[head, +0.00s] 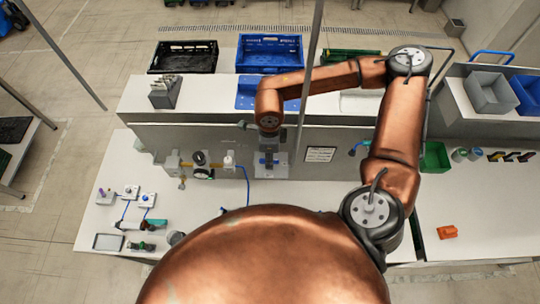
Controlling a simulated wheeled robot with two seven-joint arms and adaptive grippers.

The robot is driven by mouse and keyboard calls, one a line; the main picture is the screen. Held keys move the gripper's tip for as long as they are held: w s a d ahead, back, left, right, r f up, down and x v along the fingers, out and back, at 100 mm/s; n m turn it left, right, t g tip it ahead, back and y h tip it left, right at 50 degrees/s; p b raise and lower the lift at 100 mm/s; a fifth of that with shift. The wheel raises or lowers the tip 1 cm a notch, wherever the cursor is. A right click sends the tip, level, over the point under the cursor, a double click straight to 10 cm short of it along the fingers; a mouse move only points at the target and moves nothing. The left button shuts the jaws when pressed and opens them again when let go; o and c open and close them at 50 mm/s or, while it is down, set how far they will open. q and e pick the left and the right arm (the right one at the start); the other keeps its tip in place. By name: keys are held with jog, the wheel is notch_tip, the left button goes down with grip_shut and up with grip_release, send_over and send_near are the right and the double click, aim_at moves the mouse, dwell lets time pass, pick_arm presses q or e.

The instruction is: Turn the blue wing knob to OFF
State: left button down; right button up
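My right arm reaches up from the lower right and bends back to the left over the bench. My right gripper (268,147) points down in front of the grey upright panel, at a pale plate (277,171). A small blue part (268,160), which looks like the blue wing knob, shows at the fingertips. The gripper covers much of it, so its angle and any OFF marking cannot be read. Whether the fingers are closed on it is too small to tell. My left gripper is not in view.
Left of the plate are a brass valve assembly (186,165) and a blue hose (247,183). A white label (320,154) is on the panel to the right. Black (184,56) and blue (270,53) crates stand behind. A thin grey post (312,70) rises near my forearm.

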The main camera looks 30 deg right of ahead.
jog(key=shift+c, duration=0.3)
grip_shut()
